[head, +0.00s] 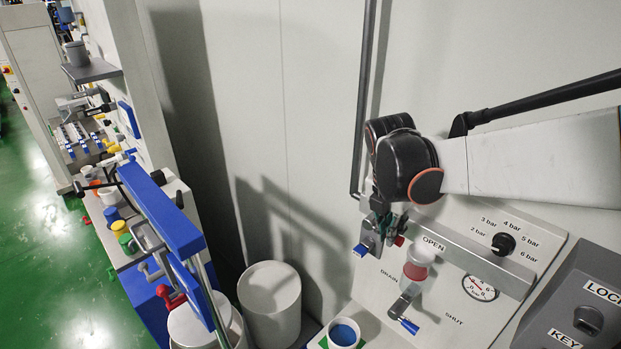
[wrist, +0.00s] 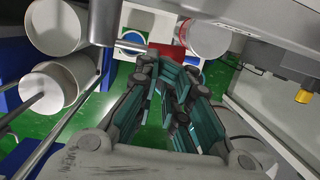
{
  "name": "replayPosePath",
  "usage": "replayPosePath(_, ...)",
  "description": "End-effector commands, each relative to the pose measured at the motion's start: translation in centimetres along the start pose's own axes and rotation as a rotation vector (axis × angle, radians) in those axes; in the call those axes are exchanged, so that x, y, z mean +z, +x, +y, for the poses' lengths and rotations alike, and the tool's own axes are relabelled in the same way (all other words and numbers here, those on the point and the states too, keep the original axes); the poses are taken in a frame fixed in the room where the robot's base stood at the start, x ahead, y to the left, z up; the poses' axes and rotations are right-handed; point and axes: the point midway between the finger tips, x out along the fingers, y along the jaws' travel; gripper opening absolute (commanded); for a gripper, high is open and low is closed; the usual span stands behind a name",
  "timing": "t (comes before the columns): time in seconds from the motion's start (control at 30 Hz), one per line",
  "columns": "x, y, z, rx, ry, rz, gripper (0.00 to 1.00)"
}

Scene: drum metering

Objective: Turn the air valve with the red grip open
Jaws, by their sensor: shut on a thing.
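The red grip (head: 399,240) shows as a small red end beside my gripper (head: 388,222), just left of the OPEN label on the grey panel (head: 385,285). The SHUT label is lower right on that panel. In the wrist view, red (wrist: 166,50) shows just beyond the fingertips of my gripper (wrist: 168,72). My gripper is shut on the red grip; the fingers hide much of it. The valve body and the rest of its lever are hidden, so I cannot tell its exact angle.
A red-and-clear bowl (head: 416,270) hangs close below my gripper. Blue-ended levers stand left (head: 361,250) and below (head: 408,326). A pressure knob (head: 503,244) and gauge (head: 480,287) are right. White drums (head: 270,300) stand left.

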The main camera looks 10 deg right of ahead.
Motion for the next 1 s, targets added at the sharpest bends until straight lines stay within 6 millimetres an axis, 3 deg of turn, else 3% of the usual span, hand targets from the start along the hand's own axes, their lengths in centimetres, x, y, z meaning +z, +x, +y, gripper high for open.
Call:
replayPosePath(0.37, 0.1, 0.2, 0.1, 0.000, 0.000, 0.000, 0.00)
replayPosePath(0.6, -0.1, 1.6, -0.2, 0.000, 0.000, 0.000, 0.00)
replayPosePath(1.0, -0.3, 1.3, -0.3, -0.005, 0.001, 0.003, 0.00)
